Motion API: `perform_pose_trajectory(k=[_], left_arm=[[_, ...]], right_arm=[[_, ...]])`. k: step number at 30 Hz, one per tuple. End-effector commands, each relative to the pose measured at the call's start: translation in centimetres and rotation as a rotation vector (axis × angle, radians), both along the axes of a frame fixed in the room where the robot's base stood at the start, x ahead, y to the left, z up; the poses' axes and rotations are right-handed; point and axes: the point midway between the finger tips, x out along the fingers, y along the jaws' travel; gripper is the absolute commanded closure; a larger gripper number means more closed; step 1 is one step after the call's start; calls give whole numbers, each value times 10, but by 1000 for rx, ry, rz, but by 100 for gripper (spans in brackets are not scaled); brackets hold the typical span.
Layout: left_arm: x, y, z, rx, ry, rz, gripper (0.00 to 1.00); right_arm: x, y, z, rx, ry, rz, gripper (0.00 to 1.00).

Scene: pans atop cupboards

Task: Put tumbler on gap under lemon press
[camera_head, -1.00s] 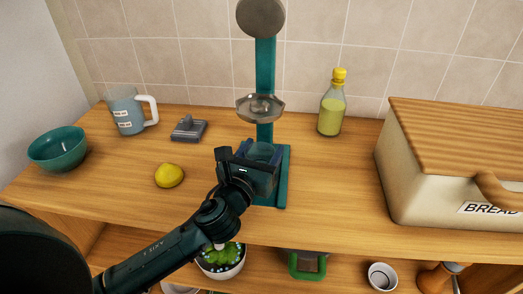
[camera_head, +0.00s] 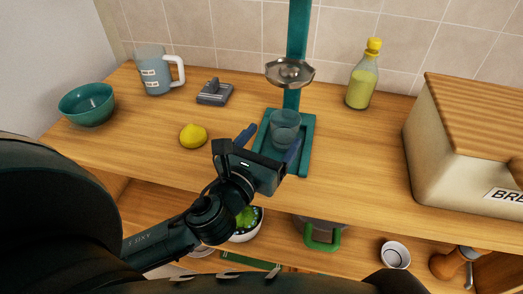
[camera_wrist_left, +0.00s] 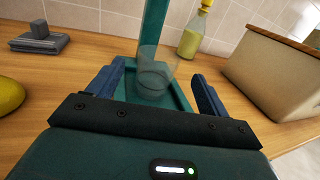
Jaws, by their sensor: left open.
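The clear glass tumbler (camera_head: 285,128) stands upright on the green base of the lemon press (camera_head: 308,150), below its metal cup (camera_head: 290,72). The tumbler also shows in the left wrist view (camera_wrist_left: 155,75), in front of the press's green post (camera_wrist_left: 154,25). My left gripper (camera_head: 270,143) is open and empty, in front of the tumbler. Its blue fingers point toward the press, one to each side of the glass in the wrist view (camera_wrist_left: 160,88). Whether a finger touches the glass is hard to tell. My right gripper is not in view.
A lemon (camera_head: 193,136), a grey metal device (camera_head: 215,93), a measuring jug (camera_head: 155,72) and a green bowl (camera_head: 87,104) stand left of the press. A yellow bottle (camera_head: 362,88) and a bread box (camera_head: 440,150) stand right. A shelf with pots lies below the counter.

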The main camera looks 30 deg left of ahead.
Motion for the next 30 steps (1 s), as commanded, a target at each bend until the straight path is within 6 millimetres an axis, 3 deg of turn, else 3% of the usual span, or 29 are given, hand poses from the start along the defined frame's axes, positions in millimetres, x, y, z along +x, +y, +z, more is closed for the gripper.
perform_pose_trajectory(k=[3, 9, 25, 30], left_arm=[[-20, 1, -1, 0, 2, -1, 21], [-36, 1, 0, 0, -1, 0, 21], [-38, 1, 1, 0, -2, 0, 21], [-38, 1, 26, 0, -2, 0, 21]], right_arm=[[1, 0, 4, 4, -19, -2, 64], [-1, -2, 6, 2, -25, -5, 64], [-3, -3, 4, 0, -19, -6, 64], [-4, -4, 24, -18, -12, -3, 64]])
